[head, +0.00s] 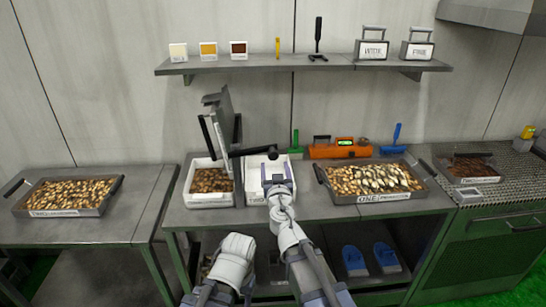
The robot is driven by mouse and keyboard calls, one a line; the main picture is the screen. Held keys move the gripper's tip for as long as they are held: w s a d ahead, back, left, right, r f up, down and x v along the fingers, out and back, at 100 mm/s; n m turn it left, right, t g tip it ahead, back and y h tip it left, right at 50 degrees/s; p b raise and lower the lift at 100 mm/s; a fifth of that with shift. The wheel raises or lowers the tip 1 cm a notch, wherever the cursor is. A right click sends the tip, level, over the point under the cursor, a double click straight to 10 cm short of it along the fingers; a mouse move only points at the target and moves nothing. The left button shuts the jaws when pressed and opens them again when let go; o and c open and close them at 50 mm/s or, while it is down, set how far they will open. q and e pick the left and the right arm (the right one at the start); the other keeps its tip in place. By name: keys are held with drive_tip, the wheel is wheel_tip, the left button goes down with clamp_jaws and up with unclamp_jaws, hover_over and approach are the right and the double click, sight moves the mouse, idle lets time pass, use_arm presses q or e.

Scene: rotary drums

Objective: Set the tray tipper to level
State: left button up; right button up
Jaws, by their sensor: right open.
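The tray tipper (226,122) stands at the back of the middle bench, its grey tray plate tilted steeply, close to upright. A black lever (252,151) reaches from it to the right and ends in a dark knob. My right gripper (277,172) is open, just in front of and below the knob, over a white bin (254,196). I cannot tell whether it touches the lever. My left arm shows low in the picture, but its gripper is not visible.
A white bin (209,201) of brown pieces stands left of my right gripper. A full tray labelled ONE (384,197) lies to the right, another tray (62,211) on the left bench. A shelf (300,63) hangs above.

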sight(273, 157)
drive_tip(key=w, duration=0.7)
drive_tip(key=shift+w, duration=0.15)
drive_tip(key=shift+c, duration=0.3)
clamp_jaws()
idle(1.0)
